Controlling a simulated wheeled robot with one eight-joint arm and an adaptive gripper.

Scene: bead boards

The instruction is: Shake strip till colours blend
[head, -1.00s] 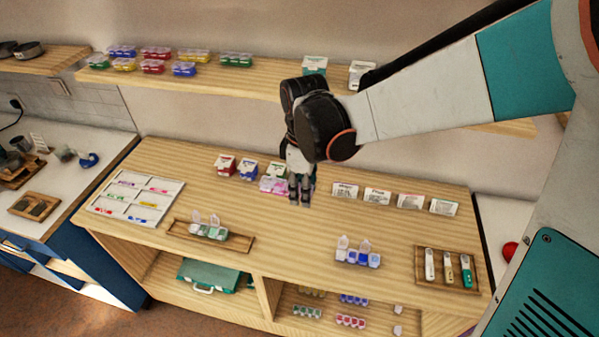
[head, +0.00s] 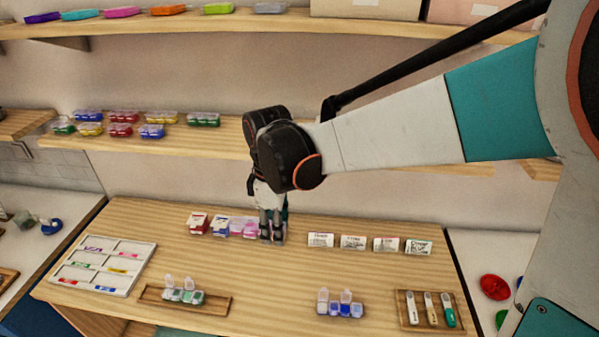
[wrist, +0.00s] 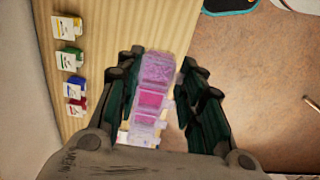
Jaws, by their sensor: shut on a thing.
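A clear strip of small compartments (wrist: 152,98) with pink, magenta and purple contents is between the fingers of my gripper (wrist: 155,95) in the wrist view. My gripper is shut on it. The far compartment looks mottled pink-purple, the middle one deeper magenta, and the near one paler. The lids look closed. In the head view the pink strip (head: 243,228) sticks out to the left of my gripper (head: 271,238), above the worktop (head: 270,275). My fingers hide its right end. The gap beneath it is hard to judge.
Small boxes (head: 198,224) stand left of the strip, and white cards (head: 321,240) stand right. A white sorting tray (head: 101,286) is at left. Open strips with green (head: 184,296) and blue (head: 341,309) contents and a tube tray (head: 447,325) are in front. A shelf (head: 180,152) is behind.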

